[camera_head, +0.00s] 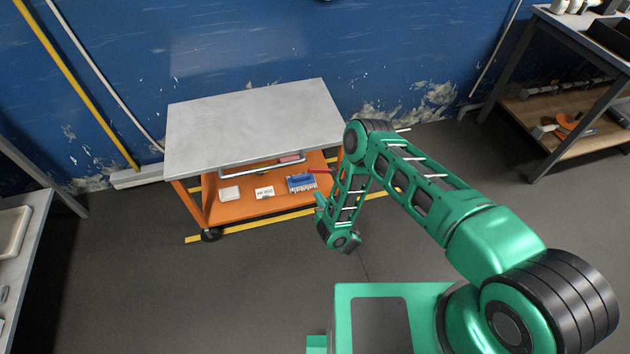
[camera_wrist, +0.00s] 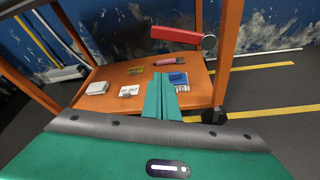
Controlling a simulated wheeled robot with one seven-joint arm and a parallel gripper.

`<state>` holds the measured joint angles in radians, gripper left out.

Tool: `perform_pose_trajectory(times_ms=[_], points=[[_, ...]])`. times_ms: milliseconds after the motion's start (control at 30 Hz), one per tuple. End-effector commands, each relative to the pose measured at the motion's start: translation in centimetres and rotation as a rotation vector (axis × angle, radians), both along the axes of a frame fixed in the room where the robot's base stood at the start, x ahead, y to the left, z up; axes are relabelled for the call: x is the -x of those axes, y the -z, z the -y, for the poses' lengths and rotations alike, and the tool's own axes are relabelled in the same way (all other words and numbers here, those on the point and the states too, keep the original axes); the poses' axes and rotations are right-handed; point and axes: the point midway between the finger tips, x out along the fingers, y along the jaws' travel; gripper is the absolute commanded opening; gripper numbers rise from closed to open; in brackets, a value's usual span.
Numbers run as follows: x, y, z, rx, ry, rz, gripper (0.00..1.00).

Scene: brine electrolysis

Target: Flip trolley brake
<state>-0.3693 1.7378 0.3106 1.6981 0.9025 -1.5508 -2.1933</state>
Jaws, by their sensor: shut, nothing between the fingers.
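The trolley (camera_head: 250,125) has a grey top and an orange lower shelf (camera_wrist: 120,75), and stands against the blue wall. A red lever (camera_wrist: 178,36), apparently the brake, joins a round metal pivot (camera_wrist: 208,42) by an orange post in the wrist view. It points left from the pivot, nearly level. In the head view the red lever (camera_head: 320,171) is small, at the trolley's right side. My gripper (camera_wrist: 161,88) is shut and empty. Its fingertips appear below the lever in the wrist view, with a gap visible between them.
The lower shelf holds a blue item (camera_head: 301,182), a white box (camera_head: 230,193) and a labelled white block (camera_head: 264,192). A black caster (camera_wrist: 214,116) is under the near corner. A workbench (camera_head: 575,40) stands at right. The floor before the trolley is clear.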

Motion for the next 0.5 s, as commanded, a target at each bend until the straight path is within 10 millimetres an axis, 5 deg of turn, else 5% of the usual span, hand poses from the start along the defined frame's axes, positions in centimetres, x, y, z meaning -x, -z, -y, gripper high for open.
perform_pose_trajectory(times_ms=[500], points=[[-6.4, 2.1, -2.8, 0.000, -0.002, 0.004, 0.00]])
